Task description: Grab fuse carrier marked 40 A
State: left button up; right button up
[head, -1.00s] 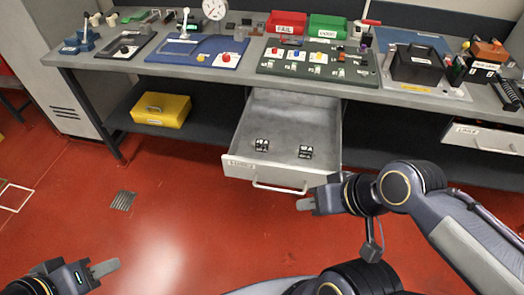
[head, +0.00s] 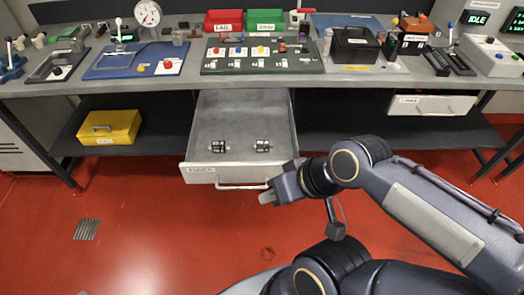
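Two small black fuse carriers with pale markings lie in the open grey drawer: a left one (head: 218,146) and a right one (head: 263,145). Their markings are too small to read, so I cannot tell which is 40 A. My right gripper (head: 265,198) is in front of the drawer, by the right end of its handle, apart from both carriers. Its fingers are seen side-on, and I cannot tell whether they are open or whether they touch the handle. My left gripper is out of view.
The drawer (head: 240,105) is pulled out below the workbench (head: 350,75). A panel board (head: 215,62) and red and green bins stand on the bench. A yellow case (head: 110,127) sits on the lower shelf.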

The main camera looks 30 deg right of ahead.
aim_at(262, 146)
jog(key=l+u, duration=0.35)
jog(key=l, duration=0.2)
jog(key=l+u, duration=0.35)
jog(key=l, duration=0.2)
jog(key=k+l+u, duration=0.1)
jog(key=l+u, duration=0.25)
jog(key=l, duration=0.15)
jog(key=k+l+u, duration=0.15)
jog(key=l+u, duration=0.2)
jog(key=l, duration=0.15)
jog(key=k+l+u, duration=0.15)
jog(key=l+u, duration=0.2)
jog(key=k+l+u, duration=0.3)
jog(key=l, duration=0.15)
jog(key=k+l+u, duration=0.15)
jog(key=l+u, duration=0.2)
